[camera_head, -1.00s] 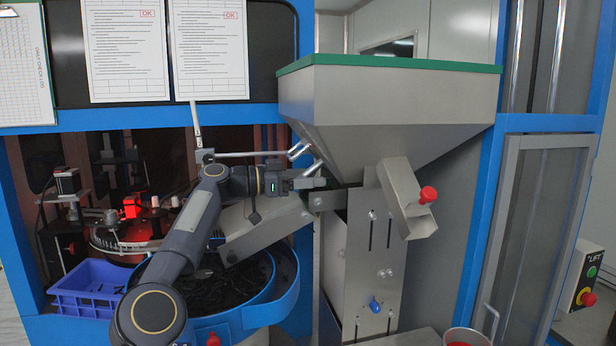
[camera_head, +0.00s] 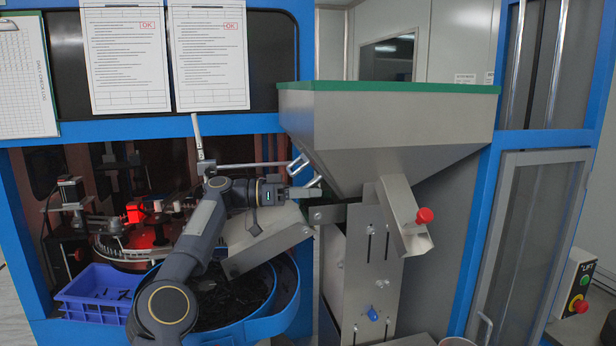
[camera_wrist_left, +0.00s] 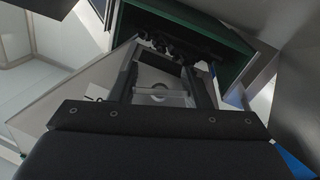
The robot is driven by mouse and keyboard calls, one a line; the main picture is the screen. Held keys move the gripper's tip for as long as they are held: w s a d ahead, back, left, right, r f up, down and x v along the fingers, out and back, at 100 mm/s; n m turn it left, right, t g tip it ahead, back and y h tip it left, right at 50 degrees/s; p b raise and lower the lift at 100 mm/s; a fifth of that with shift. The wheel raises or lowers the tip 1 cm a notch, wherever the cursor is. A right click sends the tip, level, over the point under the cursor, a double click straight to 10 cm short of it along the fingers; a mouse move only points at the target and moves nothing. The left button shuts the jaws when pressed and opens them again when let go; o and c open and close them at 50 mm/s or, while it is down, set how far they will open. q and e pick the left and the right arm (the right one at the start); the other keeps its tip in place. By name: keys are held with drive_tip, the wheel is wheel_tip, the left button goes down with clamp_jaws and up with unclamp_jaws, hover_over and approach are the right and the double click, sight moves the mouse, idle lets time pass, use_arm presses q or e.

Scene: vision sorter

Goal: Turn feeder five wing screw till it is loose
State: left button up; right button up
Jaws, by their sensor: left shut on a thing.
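My left gripper (camera_head: 305,193) is level, just left of the lower part of the steel hopper (camera_head: 395,125), above a small bracket. Its jaws are shut on a small grey part (camera_wrist_left: 160,92), which shows between the dark fingers in the left wrist view. The fingers hide most of this part, and I cannot tell whether it is a wing screw. A blue knob (camera_head: 373,313) sits low on the slotted steel plate, apart from the gripper. A red knob (camera_head: 425,215) is on the short chute at the right. No label for feeder five is readable.
A tilted steel trough (camera_head: 265,240) lies under my left forearm, above a blue-rimmed bowl (camera_head: 262,320) of dark parts. A blue crate (camera_head: 97,313) stands at the left. A thin rod (camera_head: 250,165) runs behind the gripper. A blue post borders the hopper on the right.

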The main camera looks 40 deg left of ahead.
idle(0.3)
use_arm(q)
drive_tip(key=o, duration=1)
drive_tip(key=v, duration=0.8)
drive_tip(key=shift+w+f, duration=0.1)
